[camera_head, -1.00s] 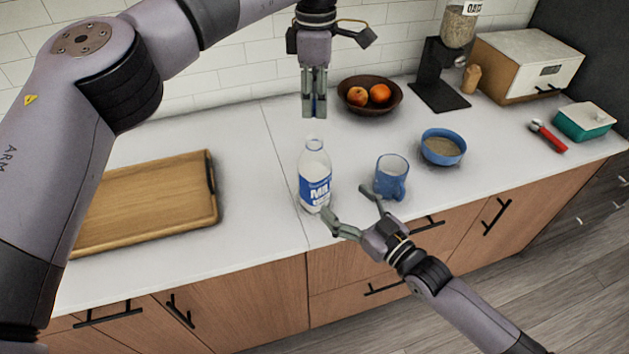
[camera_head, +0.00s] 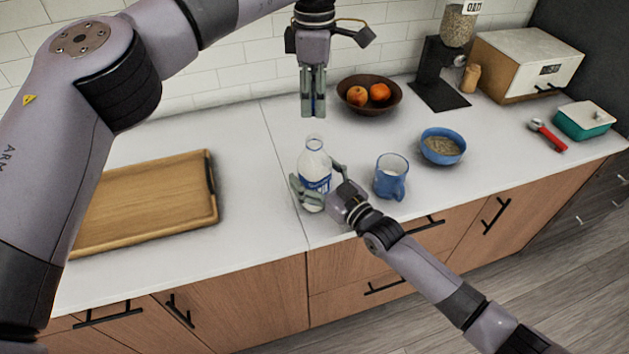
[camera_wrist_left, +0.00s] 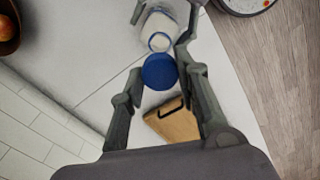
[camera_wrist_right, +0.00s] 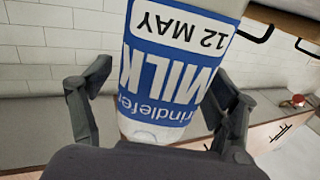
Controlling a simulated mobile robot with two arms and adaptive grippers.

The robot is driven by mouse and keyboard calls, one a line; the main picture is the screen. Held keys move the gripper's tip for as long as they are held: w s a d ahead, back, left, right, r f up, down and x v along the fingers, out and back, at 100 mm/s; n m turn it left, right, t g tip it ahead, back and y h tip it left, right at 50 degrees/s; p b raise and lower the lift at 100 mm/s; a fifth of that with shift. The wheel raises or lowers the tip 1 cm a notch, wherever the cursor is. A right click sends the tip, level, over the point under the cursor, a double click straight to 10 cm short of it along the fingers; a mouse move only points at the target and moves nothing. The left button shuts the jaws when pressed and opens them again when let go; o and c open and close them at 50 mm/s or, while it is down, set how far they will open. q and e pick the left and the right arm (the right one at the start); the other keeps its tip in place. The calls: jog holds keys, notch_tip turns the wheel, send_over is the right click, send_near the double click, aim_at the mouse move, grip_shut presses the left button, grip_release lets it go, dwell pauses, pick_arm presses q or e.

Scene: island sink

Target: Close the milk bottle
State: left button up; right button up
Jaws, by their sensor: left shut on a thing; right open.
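The milk bottle (camera_head: 314,160) stands upright on the white counter, with a blue label and an open mouth without a cap. My right gripper (camera_head: 316,180) is open, with its fingers on either side of the bottle's lower body. In the right wrist view the label (camera_wrist_right: 172,75) fills the space between the fingers; I cannot tell if they touch it. My left gripper (camera_head: 313,110) points down above and behind the bottle. In the left wrist view it is shut on a round blue cap (camera_wrist_left: 159,72), and the bottle's mouth (camera_wrist_left: 159,42) shows beyond the cap.
A blue mug (camera_head: 390,180) stands close right of the bottle, with a blue bowl (camera_head: 442,148) behind it. A fruit bowl (camera_head: 368,98) is near the wall. A cutting board (camera_head: 150,205) lies left, with clear counter between it and the bottle.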

aim_at(314, 138)
jog(key=c, duration=1.8)
pick_arm(q)
jog(key=shift+f, duration=2.5)
